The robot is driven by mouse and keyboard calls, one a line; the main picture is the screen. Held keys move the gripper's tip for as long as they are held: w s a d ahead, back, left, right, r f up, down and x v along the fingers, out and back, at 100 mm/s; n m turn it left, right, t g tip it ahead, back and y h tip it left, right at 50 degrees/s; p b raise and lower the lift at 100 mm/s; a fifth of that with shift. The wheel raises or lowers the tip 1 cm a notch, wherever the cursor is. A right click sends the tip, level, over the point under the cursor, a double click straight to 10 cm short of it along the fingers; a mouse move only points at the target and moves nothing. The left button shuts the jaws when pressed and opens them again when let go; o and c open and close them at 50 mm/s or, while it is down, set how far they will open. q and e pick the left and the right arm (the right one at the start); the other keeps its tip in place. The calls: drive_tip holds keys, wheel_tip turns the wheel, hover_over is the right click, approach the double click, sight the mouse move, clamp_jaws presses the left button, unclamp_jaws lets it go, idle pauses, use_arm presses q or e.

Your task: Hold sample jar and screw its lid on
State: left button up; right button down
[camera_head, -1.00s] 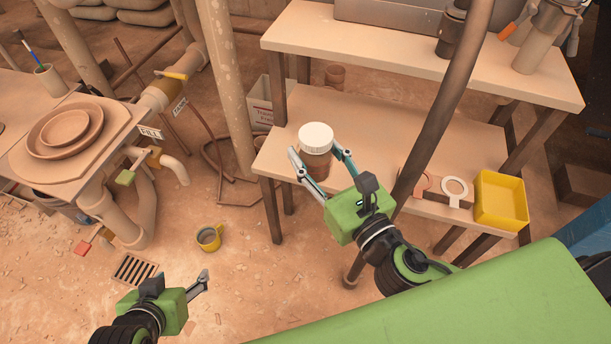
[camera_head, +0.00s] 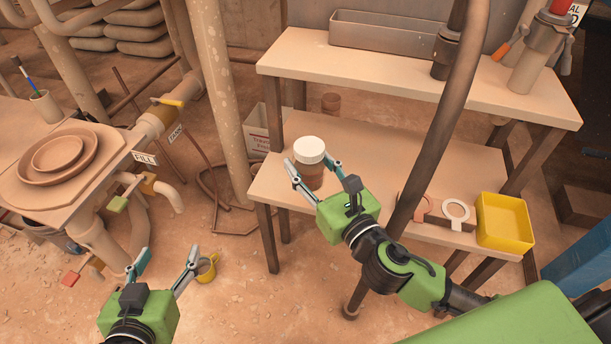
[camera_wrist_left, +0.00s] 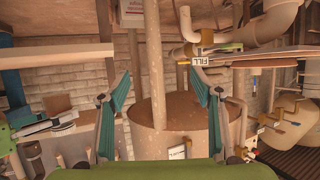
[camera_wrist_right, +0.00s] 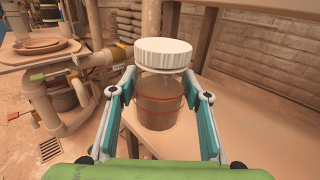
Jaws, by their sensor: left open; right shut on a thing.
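The sample jar (camera_head: 308,178) is brown and stands upright at the left end of the lower shelf. It also shows in the right wrist view (camera_wrist_right: 158,110), with reddish bands around it. A white ribbed lid (camera_head: 309,149) sits on top of the jar; how tightly it is seated cannot be told. My right gripper (camera_head: 314,174) is shut on the jar's sides, below the lid (camera_wrist_right: 163,53). My left gripper (camera_head: 166,258) is open and empty, low on the left over the floor and well apart from the jar. Its spread fingers show in the left wrist view (camera_wrist_left: 160,82).
A dark slanting pipe (camera_head: 438,120) passes in front of the bench, right of my right gripper. A yellow tray (camera_head: 503,222) sits at the shelf's right end. The upper shelf (camera_head: 340,70) overhangs behind.

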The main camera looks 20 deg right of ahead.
drive_tip(key=w+f+b, duration=0.1)
drive_tip(key=w+f, duration=0.1)
drive_tip(key=w+f+b, duration=0.1)
drive_tip(key=w+f, duration=0.1)
drive_tip(key=w+d+f+b, duration=0.1)
drive_tip(key=w+f, duration=0.1)
drive_tip(key=shift+w+d+b, duration=0.1)
drive_tip(key=shift+w+b, duration=0.1)
drive_tip(key=shift+b, duration=0.1)
use_arm(q)
wheel_tip(320, 180, up, 19)
drive_tip(key=d+t+h, duration=0.2)
drive_tip(key=t+h, duration=0.1)
drive_tip(key=t, duration=0.7)
drive_tip(key=shift+d+r+m, duration=0.2)
drive_tip(key=shift+d+m, duration=0.1)
use_arm(e)
drive_tip(key=shift+f, duration=0.1)
